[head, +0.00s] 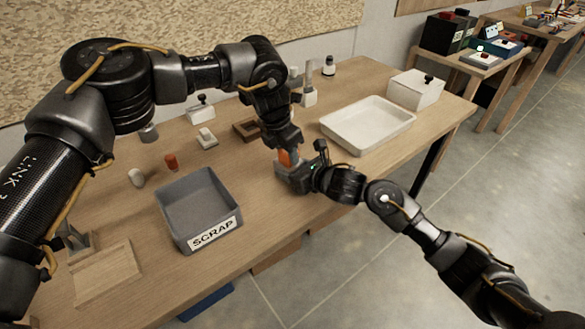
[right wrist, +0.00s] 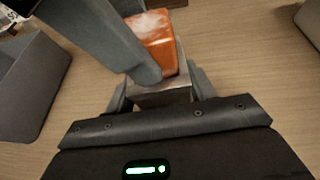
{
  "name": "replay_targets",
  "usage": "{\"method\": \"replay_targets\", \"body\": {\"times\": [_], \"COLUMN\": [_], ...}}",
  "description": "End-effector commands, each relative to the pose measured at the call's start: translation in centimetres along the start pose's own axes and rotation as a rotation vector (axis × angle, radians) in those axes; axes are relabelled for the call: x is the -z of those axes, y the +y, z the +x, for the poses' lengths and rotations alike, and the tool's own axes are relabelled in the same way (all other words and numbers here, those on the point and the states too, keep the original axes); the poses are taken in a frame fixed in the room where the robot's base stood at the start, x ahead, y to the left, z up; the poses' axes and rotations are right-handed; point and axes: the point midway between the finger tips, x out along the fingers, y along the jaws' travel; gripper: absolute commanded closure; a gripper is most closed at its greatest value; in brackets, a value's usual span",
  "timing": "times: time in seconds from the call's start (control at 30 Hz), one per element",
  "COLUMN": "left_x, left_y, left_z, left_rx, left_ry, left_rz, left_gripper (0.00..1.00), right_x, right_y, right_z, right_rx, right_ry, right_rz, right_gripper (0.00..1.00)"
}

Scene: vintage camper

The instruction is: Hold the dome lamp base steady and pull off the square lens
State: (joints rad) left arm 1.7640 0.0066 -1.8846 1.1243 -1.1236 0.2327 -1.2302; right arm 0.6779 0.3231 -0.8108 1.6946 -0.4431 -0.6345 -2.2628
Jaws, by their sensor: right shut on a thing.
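The square orange lens (head: 286,158) sits on the pale grey dome lamp base near the table's front edge. In the right wrist view the orange lens (right wrist: 158,52) is on top of the base (right wrist: 165,94). My right gripper (head: 294,178) is shut on the base from the right, with a finger on each side of it. My left gripper (head: 284,143) comes down from above at the lens. One grey left finger lies across the lens in the right wrist view and hides part of it. Whether the left fingers grip the lens cannot be made out.
A grey SCRAP bin (head: 205,228) stands left of the lamp. A white tray (head: 352,144) and a white box (head: 412,97) stand to the right. A wooden frame (head: 246,128), a red piece (head: 171,161) and a wooden board (head: 105,275) also lie on the table.

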Motion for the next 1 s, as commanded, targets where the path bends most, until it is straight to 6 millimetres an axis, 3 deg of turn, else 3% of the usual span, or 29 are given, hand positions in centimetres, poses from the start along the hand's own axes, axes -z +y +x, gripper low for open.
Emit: {"method": "replay_targets", "body": {"times": [0.1,0.6,1.0], "left_x": [0.0,-0.1,-0.5], "left_y": [0.0,0.0,0.1], "left_z": [0.0,-0.2,-1.6], "left_rx": [-0.001,-0.001,-0.001], "left_ry": [0.0,-0.001,-0.001], "left_rz": [0.0,-0.001,0.0], "left_gripper": [0.9,0.9,0.9], "right_x": [0.0,0.0,0.0], "right_y": [0.0,0.0,0.0], "right_z": [0.0,0.0,0.0], "right_rx": [0.0,0.0,0.0], "right_ry": [-0.001,0.0,0.0], "right_rz": [0.0,0.0,0.0], "right_gripper": [0.77,0.77,0.77]}}
